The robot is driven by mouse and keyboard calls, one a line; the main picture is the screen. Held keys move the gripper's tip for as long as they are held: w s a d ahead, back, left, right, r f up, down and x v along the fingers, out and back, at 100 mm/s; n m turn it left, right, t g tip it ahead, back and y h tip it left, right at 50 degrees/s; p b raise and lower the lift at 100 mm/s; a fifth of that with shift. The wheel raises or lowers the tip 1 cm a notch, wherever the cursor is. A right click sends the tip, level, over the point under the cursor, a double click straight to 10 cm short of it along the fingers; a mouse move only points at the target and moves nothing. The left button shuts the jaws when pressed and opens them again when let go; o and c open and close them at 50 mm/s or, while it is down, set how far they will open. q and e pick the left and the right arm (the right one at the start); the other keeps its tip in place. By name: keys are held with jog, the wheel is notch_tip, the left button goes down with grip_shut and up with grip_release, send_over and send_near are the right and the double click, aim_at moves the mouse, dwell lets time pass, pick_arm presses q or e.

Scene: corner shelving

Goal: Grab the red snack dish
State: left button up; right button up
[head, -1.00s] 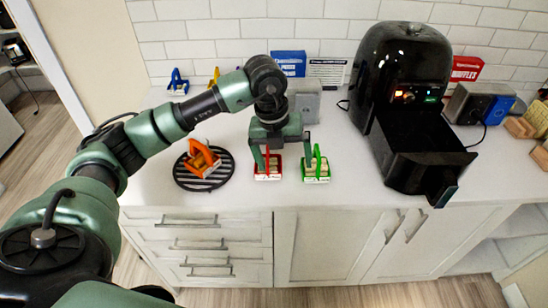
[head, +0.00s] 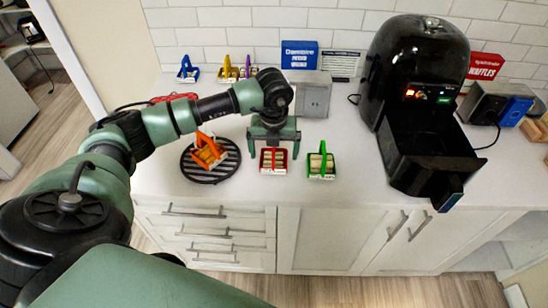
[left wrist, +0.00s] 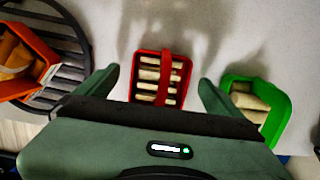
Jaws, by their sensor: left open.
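The red snack dish (head: 264,168) stands upright on the white counter near its front edge. It has a red handle across it and pale stick-shaped snacks inside. My left gripper (head: 274,149) is open and empty, its fingers pointing down over the dish. In the left wrist view the red dish (left wrist: 138,94) lies between and beyond the two fingertips of the left gripper (left wrist: 158,82), with a gap on each side. A similar green dish (head: 321,176) stands just right of it, and an orange one (head: 208,155) sits on the left. My right gripper is not in view.
The orange dish rests on a round black rack (head: 197,175). A black air fryer (head: 418,75) with its drawer out stands at the right. Blue (head: 187,72) and yellow dishes, a blue box (head: 299,54) and a grey box (head: 313,98) stand along the back wall.

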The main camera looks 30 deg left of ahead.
pick_arm(q)
jog(key=c, duration=2)
jog(key=shift+c, duration=0.4)
jog(key=shift+r, duration=0.2)
